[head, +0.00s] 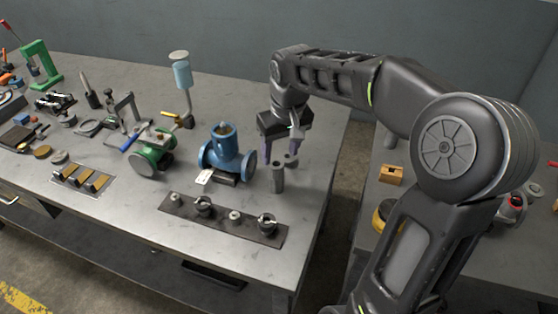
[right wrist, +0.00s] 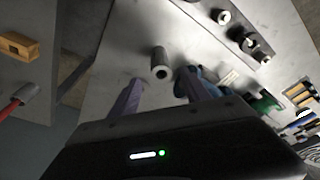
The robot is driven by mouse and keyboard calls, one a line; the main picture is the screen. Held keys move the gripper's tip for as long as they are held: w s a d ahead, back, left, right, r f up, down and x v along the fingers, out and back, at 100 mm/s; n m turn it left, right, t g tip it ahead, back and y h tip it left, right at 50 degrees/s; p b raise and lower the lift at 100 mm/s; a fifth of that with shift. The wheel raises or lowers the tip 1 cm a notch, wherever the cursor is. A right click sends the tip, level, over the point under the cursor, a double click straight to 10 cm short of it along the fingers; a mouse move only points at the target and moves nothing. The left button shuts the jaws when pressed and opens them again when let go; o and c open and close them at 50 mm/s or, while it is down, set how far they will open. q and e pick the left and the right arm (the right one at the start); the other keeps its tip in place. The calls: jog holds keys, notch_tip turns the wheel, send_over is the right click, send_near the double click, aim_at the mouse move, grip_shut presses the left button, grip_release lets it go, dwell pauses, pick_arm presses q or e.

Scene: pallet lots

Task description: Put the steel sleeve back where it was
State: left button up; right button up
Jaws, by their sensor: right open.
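A grey steel sleeve (head: 278,180), a hollow cylinder, stands upright on the bench right of the blue pipe fitting (head: 228,150). In the right wrist view the sleeve (right wrist: 159,60) shows its open end, just beyond and between the fingertips. My right gripper (head: 284,156) is open, its two purple fingers pointing down close behind the sleeve. It also shows in the right wrist view (right wrist: 155,92), with nothing between its fingers. Whether a finger touches the sleeve I cannot tell. My left gripper is not in view.
A dark strip (head: 180,211) with several metal parts lies along the bench front. A green-wheeled device (head: 150,155) and a light-blue cylinder on a stand (head: 182,75) are further left. A second table with a wooden block (head: 391,174) is right, across a gap.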

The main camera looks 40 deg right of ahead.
jog(key=v, duration=0.7)
jog(key=shift+f, duration=0.1)
dwell(0.6)
